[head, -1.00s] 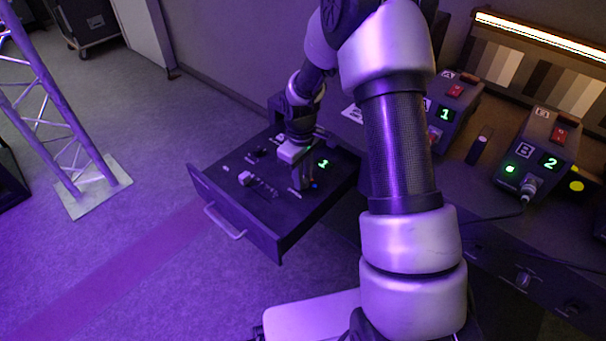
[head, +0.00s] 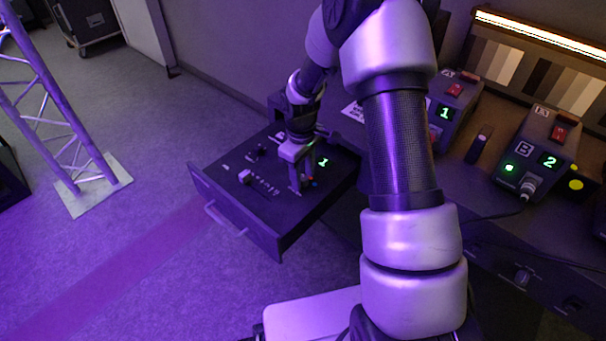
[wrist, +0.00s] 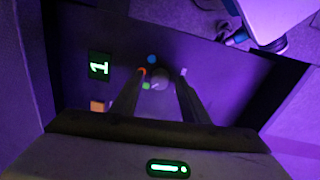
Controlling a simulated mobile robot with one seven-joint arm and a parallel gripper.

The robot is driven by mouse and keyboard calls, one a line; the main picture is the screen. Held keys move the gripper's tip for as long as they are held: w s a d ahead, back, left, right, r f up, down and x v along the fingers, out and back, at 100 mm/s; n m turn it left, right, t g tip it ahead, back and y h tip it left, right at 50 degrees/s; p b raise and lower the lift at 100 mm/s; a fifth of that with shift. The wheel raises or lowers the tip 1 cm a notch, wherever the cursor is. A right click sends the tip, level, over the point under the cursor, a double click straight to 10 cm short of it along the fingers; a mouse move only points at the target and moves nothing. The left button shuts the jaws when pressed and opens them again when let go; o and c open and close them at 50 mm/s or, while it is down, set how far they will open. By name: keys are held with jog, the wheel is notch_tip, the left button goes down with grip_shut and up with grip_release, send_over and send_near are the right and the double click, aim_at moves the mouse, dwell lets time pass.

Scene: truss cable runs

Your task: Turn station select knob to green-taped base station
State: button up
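The station select knob (wrist: 160,79) is a small round grey knob on the panel of the pulled-out drawer (head: 235,205). Blue, orange and green dots are around it in the wrist view. A green display (wrist: 100,66) beside it reads 1; it also shows in the head view (head: 323,162). My gripper (wrist: 161,78) points down at the panel with its fingers apart, one on each side of the knob. I see no clear contact with the knob. Base station A (head: 447,112) shows 1 and base station B (head: 540,155) shows 2. I cannot make out green tape on either.
Other small controls (head: 262,182) and the drawer handle (head: 224,220) are left of my gripper. A truss (head: 65,120) stands far left. The floor between is clear.

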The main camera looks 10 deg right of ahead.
aim_at(302, 180)
notch_tip(302, 180, up, 17)
jog(key=p, duration=0.3)
jog(key=shift+s+a+r, duration=0.2)
jog(key=shift+s+a, duration=0.1)
jog(key=s+d+r+m+t, duration=0.15)
jog(key=s+r+m, duration=0.25)
jog(key=s+r, duration=0.85)
jog(key=s+r+m+t, duration=0.4)
jog(key=s+r, duration=0.1)
jog(key=s, duration=0.7)
notch_tip(302, 180, up, 15)
jog(key=p, duration=1.5)
jog(key=shift+a+p, duration=0.25)
jog(key=shift+p, duration=0.15)
